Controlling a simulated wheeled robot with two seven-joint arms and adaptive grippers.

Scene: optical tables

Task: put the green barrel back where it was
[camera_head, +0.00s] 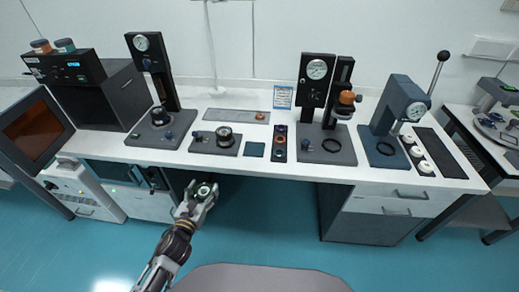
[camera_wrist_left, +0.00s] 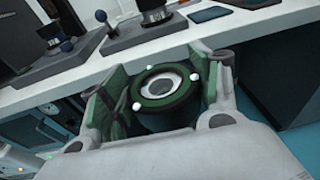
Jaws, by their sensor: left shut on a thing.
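My left gripper (camera_head: 202,192) is in front of the table's front edge in the head view, below the level of the tabletop devices. It is shut on the green barrel (camera_head: 203,190), a short round piece with a dark green rim. In the left wrist view the green barrel (camera_wrist_left: 163,86) sits between the two fingers, with its ring-shaped top and grey centre facing the camera. Its lower part is hidden by the gripper. My right gripper is not in view.
The white table (camera_head: 285,168) carries several dark press stations. A narrow dark tray (camera_head: 280,143) with coloured round pieces lies mid-table beside a small dark green square pad (camera_head: 254,149).

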